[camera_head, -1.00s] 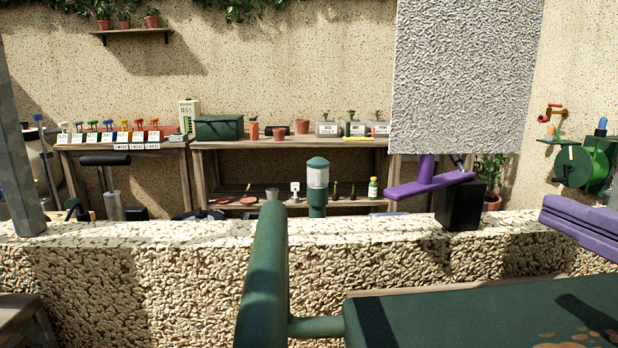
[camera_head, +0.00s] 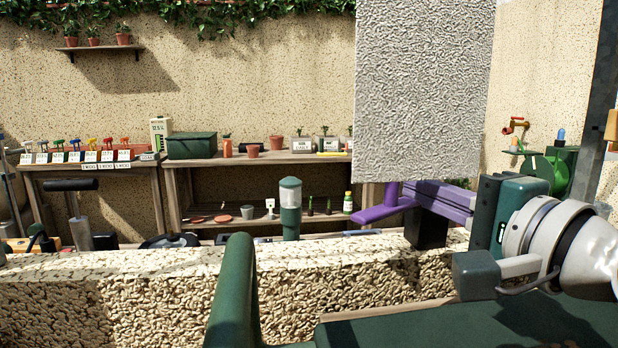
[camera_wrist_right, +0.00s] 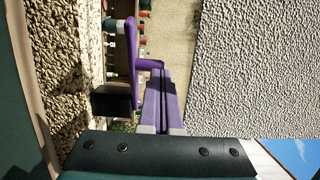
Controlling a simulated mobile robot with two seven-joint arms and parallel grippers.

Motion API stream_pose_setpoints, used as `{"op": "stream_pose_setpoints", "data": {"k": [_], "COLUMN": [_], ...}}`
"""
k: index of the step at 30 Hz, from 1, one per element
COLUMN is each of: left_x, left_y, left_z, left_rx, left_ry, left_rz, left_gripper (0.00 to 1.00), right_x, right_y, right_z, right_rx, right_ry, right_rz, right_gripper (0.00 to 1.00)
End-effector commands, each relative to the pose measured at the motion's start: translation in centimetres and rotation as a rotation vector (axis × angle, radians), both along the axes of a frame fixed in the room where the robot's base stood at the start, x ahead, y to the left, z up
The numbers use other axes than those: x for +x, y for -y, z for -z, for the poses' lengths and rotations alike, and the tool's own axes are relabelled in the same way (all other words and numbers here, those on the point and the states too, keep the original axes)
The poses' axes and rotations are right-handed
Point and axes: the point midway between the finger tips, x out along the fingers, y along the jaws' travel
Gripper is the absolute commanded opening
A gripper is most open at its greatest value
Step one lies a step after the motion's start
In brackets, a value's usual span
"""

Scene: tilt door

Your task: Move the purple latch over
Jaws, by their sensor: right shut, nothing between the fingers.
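The purple latch (camera_head: 376,214) is a flat bar with an upright post, just below the grey rough panel (camera_head: 424,90). Its right part is hidden behind my right gripper. My right gripper (camera_head: 411,193) has long purple fingers that are shut and empty, and they reach in from the right with their tips beside the latch. In the right wrist view the latch (camera_wrist_right: 131,62) shows at the left of the shut fingertips (camera_wrist_right: 158,72). I cannot tell whether they touch it. My left gripper is out of view.
A low rough stone wall (camera_head: 130,305) runs across the front, with a black block (camera_head: 428,232) on its top under the latch. A dark green rail (camera_head: 233,290) stands in front of the wall. Benches with pots and a green box (camera_head: 191,146) stand behind.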

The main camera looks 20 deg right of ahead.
Motion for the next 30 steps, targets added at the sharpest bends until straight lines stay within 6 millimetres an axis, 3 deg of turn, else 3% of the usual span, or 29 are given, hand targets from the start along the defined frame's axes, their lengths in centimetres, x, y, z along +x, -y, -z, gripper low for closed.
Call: {"op": "stream_pose_setpoints", "data": {"k": [6,17,24,30], "left_x": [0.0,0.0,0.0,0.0], "left_y": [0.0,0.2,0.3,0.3], "left_z": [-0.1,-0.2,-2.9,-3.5], "left_rx": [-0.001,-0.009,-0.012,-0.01], "left_ry": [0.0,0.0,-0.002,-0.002], "left_rz": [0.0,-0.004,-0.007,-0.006], "left_gripper": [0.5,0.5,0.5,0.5], "right_x": [1.6,1.7,3.8,4.4], "right_y": [0.0,0.0,-1.0,-1.4], "right_z": [0.0,0.0,-0.5,-0.1], "right_rx": [0.0,0.0,0.011,0.002], "right_ry": [0.0,-0.001,0.0,0.0], "right_rz": [0.0,0.0,0.071,0.131], "right_gripper": [0.0,0.0,0.0,0.0]}}
